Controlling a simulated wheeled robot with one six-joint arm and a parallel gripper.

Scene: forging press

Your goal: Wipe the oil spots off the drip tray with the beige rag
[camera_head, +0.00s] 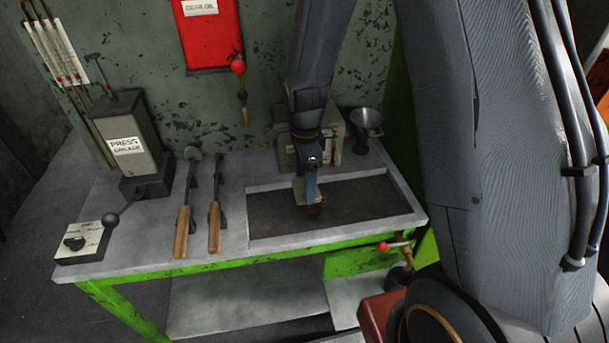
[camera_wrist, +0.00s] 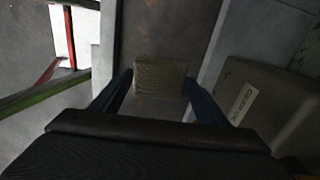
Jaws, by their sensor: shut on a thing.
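The drip tray (camera_head: 365,200) is a dark, shallow rectangle with a pale rim, set in the bench top at the right. My gripper (camera_head: 306,192) points down over the tray's left part. It is shut on the beige rag (camera_head: 299,190), a small block-like pad low at the tray surface. I cannot tell whether the rag touches the tray. In the wrist view the rag (camera_wrist: 160,76) sits between my two fingers, with the brownish tray (camera_wrist: 165,30) around it. A dark reddish-brown spot (camera_head: 314,209) shows just in front of the rag. Other oil spots are hard to tell from the dark tray.
Two wooden-handled tools (camera_head: 182,225) lie left of the tray. A press grease box (camera_head: 128,140) and a switch box (camera_head: 86,241) stand further left. A red-handled valve (camera_head: 391,246) sticks out in front.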

